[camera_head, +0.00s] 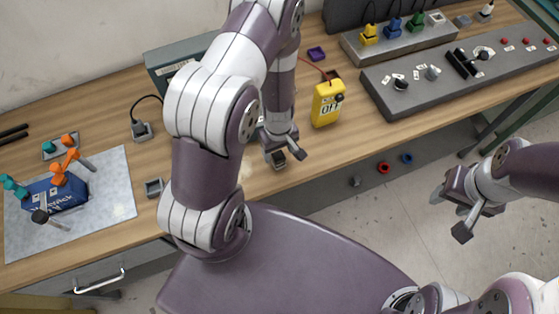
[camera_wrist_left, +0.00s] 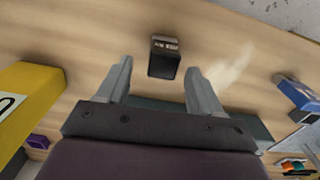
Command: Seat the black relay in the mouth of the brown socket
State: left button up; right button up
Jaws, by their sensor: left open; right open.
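The black relay (camera_head: 279,160) stands on the wooden table near its front edge. In the left wrist view the black relay (camera_wrist_left: 164,60) lies ahead of and between my spread fingertips, apart from both. My left gripper (camera_head: 283,150) is open and empty just over it; its two fingers (camera_wrist_left: 158,80) show in the wrist view. A small brown block (camera_head: 332,75), apparently the brown socket, sits behind the yellow meter, partly hidden; its mouth is unclear. My right gripper (camera_head: 449,213) is open and empty, out over the floor beyond the table's front edge.
The yellow meter (camera_head: 327,104) stands right of my left gripper. A purple block (camera_head: 316,54) lies behind it. A grey square socket (camera_head: 154,187) and a blue box (camera_head: 54,195) on a mat are to the left. A grey switch panel (camera_head: 445,82) fills the right.

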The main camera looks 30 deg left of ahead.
aim_at(277, 154)
pick_arm(q)
notch_tip(277, 154, down, 3)
jog(key=shift+a+f, duration=0.15)
jog(key=c, duration=1.1)
jog(key=shift+o, duration=0.2)
